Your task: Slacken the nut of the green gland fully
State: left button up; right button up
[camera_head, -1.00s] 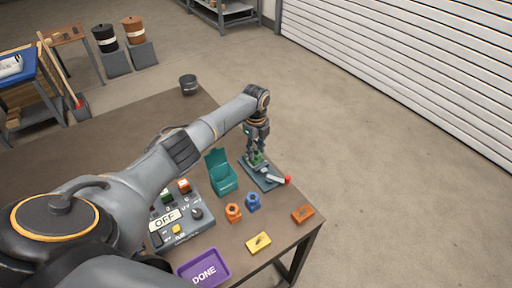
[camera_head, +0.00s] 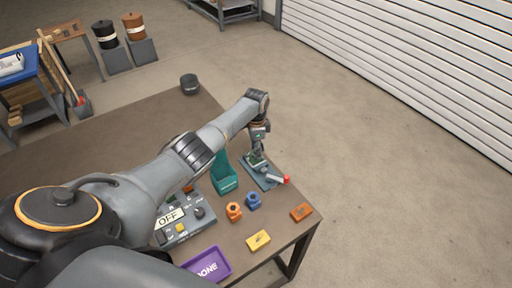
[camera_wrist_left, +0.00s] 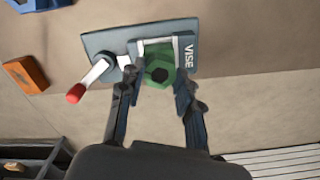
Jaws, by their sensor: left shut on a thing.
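The green gland (camera_wrist_left: 160,70) with its hexagonal nut sits in the blue-grey vise (camera_wrist_left: 105,42) in the left wrist view. In the head view the gland (camera_head: 256,160) shows small under the fingers, and the vise (camera_head: 270,183) stands near the table's right edge. My left gripper (camera_wrist_left: 158,82) has a finger on either side of the green nut and is shut on it. In the head view the left gripper (camera_head: 257,152) points down over the vise. The vise's handle has a red knob (camera_wrist_left: 75,93). My right gripper is in neither view.
Orange (camera_head: 234,211) and blue (camera_head: 253,201) glands, an orange block (camera_head: 301,212), a yellow block (camera_head: 258,240), a purple DONE tray (camera_head: 222,255) and a control panel reading OFF (camera_head: 182,226) are nearby.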

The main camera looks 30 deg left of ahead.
pick_arm(q)
jog(key=n+p, duration=0.1)
jog(key=n, duration=0.3)
jog(key=shift+n, duration=0.3)
dwell(0.3)
jog(key=o, duration=1.2)
jog(key=shift+c, duration=0.2)
jog(key=shift+r, duration=0.55)
notch_tip(320, 180, up, 11)
jog(key=shift+f, duration=0.1)
